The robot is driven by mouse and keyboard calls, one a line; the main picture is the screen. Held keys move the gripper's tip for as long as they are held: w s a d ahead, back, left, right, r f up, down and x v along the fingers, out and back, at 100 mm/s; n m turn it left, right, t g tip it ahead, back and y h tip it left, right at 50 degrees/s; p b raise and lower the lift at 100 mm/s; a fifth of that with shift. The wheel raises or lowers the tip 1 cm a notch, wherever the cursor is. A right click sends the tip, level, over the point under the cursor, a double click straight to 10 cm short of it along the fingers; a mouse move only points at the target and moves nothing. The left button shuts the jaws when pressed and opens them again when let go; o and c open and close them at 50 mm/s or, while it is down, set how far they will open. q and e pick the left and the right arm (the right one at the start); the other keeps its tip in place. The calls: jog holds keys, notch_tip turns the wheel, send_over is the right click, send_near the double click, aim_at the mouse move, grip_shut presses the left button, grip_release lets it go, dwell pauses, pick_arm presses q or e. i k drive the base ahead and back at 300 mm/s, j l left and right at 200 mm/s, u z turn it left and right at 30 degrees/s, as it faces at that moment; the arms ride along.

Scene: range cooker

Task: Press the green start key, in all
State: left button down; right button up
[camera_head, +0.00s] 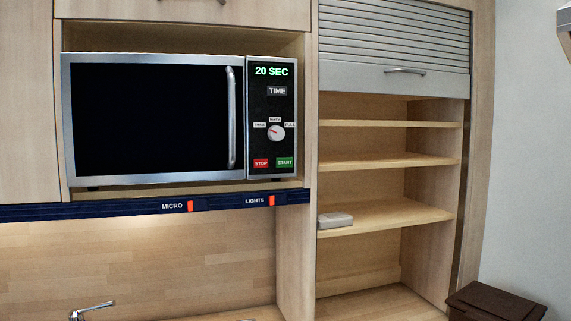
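The green START key (285,162) sits at the lower right of the microwave's control panel. A red STOP key (261,163) is just left of it. The microwave (150,122) stands in a wooden niche at the upper left, with its dark door closed and a vertical handle (231,118). Its display (271,71) reads "20 SEC" in green. A TIME key (277,91) and a round dial (276,132) are above the two coloured keys. Neither of my grippers shows in the head view.
A dark blue strip under the microwave carries red MICRO (190,206) and LIGHTS (271,200) switches. Open shelves (390,214) at the right hold a small grey item (335,220). A tap (92,309) and a dark brown box (495,301) are low in view. The space before the panel is clear.

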aim_at(280, 162)
jog(key=z, duration=1.75)
jog(key=k+z, duration=0.1)
jog(key=k, duration=1.1)
